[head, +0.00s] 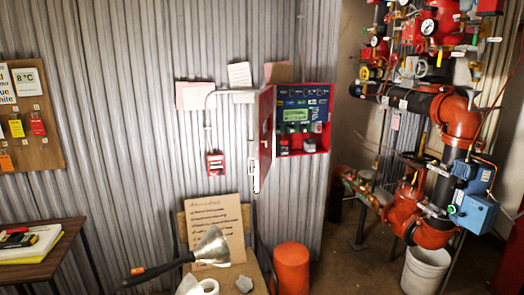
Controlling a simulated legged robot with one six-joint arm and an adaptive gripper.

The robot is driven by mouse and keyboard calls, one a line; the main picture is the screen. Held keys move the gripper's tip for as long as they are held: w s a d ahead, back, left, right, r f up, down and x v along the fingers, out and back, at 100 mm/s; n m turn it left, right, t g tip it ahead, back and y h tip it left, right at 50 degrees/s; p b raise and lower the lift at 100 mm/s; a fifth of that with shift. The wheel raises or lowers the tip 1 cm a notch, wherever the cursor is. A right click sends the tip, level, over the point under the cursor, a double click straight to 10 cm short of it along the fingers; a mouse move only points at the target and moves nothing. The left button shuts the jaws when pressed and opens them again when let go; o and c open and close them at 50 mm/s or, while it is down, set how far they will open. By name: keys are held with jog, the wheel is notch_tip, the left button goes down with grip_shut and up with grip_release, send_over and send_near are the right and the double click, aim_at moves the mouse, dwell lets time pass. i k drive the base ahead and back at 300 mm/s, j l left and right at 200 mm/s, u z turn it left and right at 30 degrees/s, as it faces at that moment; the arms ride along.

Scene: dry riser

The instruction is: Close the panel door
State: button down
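The red panel box (325,142) is mounted on the corrugated metal wall, right of centre in the head view. Its face shows a small green display, dark modules and several labels. The panel door (266,130) is red and hinged on the box's left side. It stands open, swung out from the wall toward me, and I see it nearly edge-on with a bright white edge. My gripper is not in view.
Below the panel are a chair with a handwritten cardboard sign (214,228), a metal cone-headed tool (210,246) and an orange cylinder (291,268). Red pipes and valves (455,115) fill the right. A small table (62,243) stands at left.

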aim_at(264, 100)
jog(key=j+z, duration=0.1)
jog(key=j, duration=0.3)
jog(key=k+j, duration=0.15)
jog(key=j, duration=0.25)
jog(key=k+j+z, duration=0.15)
jog(key=j, duration=0.6)
jog(key=k+j+z, duration=0.15)
jog(key=j, duration=0.65)
jog(key=i+l+z, duration=0.1)
jog(key=z, duration=0.8)
jog(key=i, duration=1.6)
jog(key=i+u, duration=0.25)
jog(key=u, duration=0.15)
jog(key=i+l+u, duration=0.1)
jog(key=i+u, duration=0.15)
jog(key=u, duration=0.2)
